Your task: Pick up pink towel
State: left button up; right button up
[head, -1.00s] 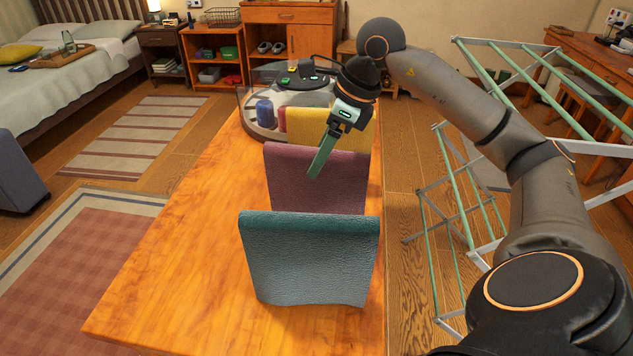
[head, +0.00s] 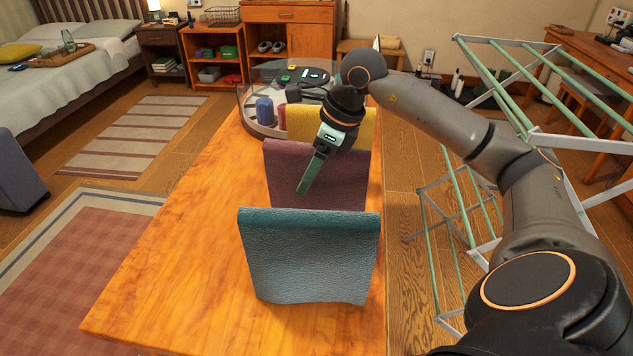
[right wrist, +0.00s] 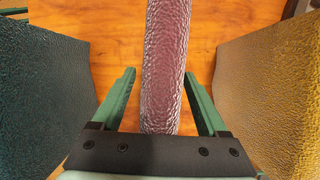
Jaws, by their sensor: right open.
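The pink towel (head: 340,185) stands upright, draped, on the wooden table between a teal towel (head: 310,260) and a yellow towel (head: 350,125). My right gripper (head: 304,188) is at its top edge, pointing down, with one finger showing in front of the towel's near face. In the right wrist view, the pink towel (right wrist: 163,60) runs between the two spread fingers of the open gripper (right wrist: 159,76), with a gap at each finger near the tips. The far finger is hidden in the head view. My left gripper is out of view.
The wooden table (head: 190,240) is clear left of the towels. A round clear-covered case (head: 262,128) with bottles stands behind them. A green-and-white drying rack (head: 465,210) stands on the floor to the right. The neighbouring towels stand close on both sides.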

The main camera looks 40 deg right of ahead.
jog(key=shift+f, duration=0.1)
grip_shut()
dwell(0.7)
